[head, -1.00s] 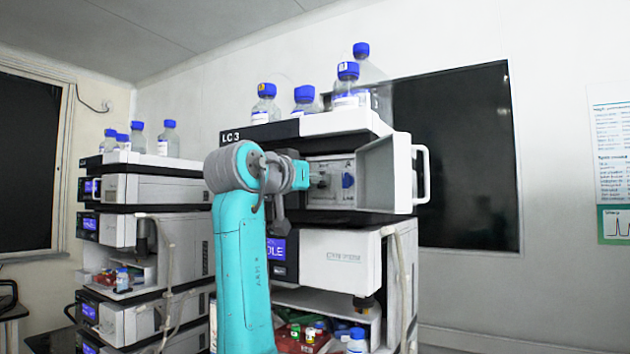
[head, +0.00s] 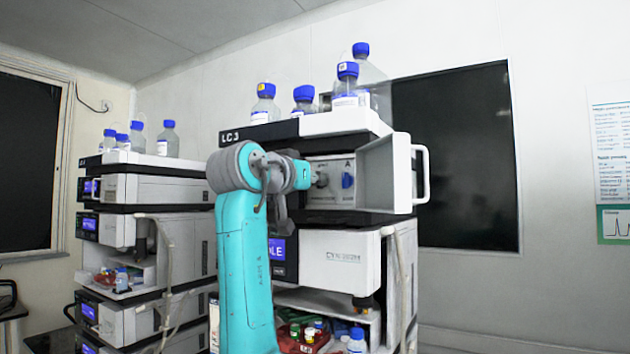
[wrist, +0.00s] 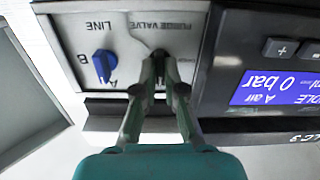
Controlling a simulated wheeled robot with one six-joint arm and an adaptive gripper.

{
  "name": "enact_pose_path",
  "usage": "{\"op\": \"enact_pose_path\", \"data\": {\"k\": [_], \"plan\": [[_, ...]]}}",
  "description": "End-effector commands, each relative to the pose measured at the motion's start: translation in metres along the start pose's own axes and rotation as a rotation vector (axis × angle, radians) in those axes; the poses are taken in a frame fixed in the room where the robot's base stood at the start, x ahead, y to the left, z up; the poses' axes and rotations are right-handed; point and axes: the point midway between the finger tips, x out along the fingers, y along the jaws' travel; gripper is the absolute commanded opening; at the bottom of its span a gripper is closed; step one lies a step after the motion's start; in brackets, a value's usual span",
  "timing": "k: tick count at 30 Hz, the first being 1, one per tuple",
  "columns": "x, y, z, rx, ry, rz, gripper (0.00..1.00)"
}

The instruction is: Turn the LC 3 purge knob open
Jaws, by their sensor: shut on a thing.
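The LC 3 stack has its small front door open. Behind it is a grey valve panel (wrist: 131,30), marked "PURGE VALVE" and "LINE" and upside down in the wrist view. The dark purge knob (wrist: 160,54) is between the fingertips of my gripper (wrist: 160,62), which is shut on it. The fingers hide much of the knob, so its angle is hard to tell. In the head view my gripper (head: 312,179) reaches the panel from the left. A blue line knob (wrist: 103,67), also in the head view (head: 347,181), sits beside the purge knob, untouched.
The open door (head: 381,174) with its white handle (head: 426,175) stands right of the panel. A lit display (wrist: 277,87) reads 0 bar. Blue-capped bottles (head: 347,85) stand on top. Another stack (head: 155,189) is at the left.

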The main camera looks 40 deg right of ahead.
Motion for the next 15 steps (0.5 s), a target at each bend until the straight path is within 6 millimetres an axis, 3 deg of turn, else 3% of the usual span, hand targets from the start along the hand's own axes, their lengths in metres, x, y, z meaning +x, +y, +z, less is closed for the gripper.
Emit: {"op": "enact_pose_path", "data": {"k": [15], "plan": [[-0.0001,-0.0017,0.0008,-0.415,-0.001,0.0,0.0]]}}
